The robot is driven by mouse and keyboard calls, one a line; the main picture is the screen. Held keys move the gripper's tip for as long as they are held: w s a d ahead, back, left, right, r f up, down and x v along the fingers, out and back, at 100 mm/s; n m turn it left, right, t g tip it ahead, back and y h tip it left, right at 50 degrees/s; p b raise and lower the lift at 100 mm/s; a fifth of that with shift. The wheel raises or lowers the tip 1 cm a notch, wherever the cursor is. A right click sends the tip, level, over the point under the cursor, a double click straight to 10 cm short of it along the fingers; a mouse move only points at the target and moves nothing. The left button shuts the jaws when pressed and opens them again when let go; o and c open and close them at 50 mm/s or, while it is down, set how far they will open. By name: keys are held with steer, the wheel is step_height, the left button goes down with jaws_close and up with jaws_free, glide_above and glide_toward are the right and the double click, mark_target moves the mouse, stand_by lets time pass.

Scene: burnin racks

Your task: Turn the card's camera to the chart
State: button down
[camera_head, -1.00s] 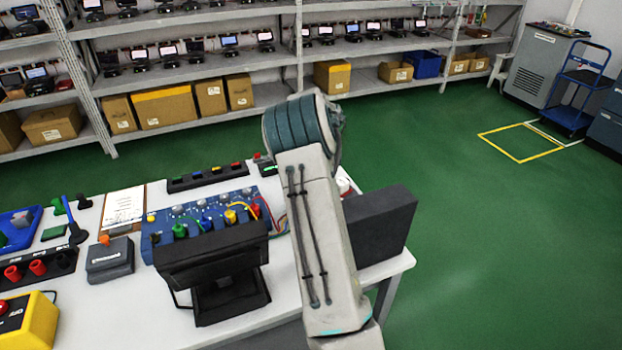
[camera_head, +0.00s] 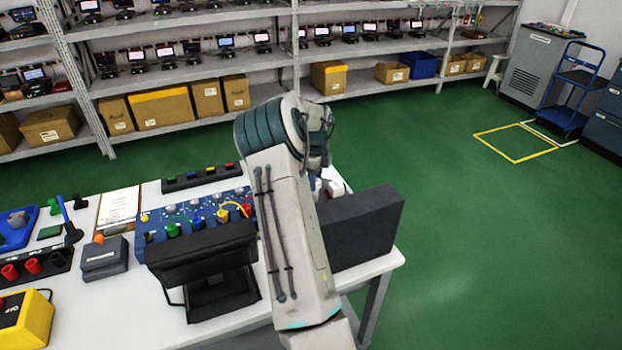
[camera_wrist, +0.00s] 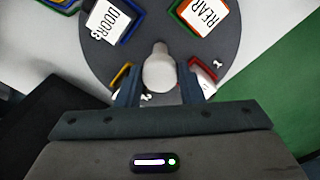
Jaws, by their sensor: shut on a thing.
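In the wrist view a round dark grey disc (camera_wrist: 105,60) carries label cards in coloured frames, among them a DOORS card (camera_wrist: 104,22) and a REAR card (camera_wrist: 205,14). A pale round-topped knob (camera_wrist: 158,72) stands near its middle. My gripper (camera_wrist: 158,80) has one finger on each side of the knob and is shut on it. In the head view my arm hides the gripper and most of the disc. A blue board (camera_head: 190,214) with coloured plugs and wires lies on the bench. I cannot make out the card's camera.
A black monitor (camera_head: 200,255) stands in front of the board, and a dark upright panel (camera_head: 360,228) stands right of my arm. A clipboard (camera_head: 118,206) and a grey box (camera_head: 103,258) lie left.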

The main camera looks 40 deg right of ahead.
stand_by(0.3)
steer(key=c, duration=1)
jaws_free()
steer(key=shift+o, duration=0.2)
step_height(320, 180, up, 14)
steer(key=b, duration=0.1)
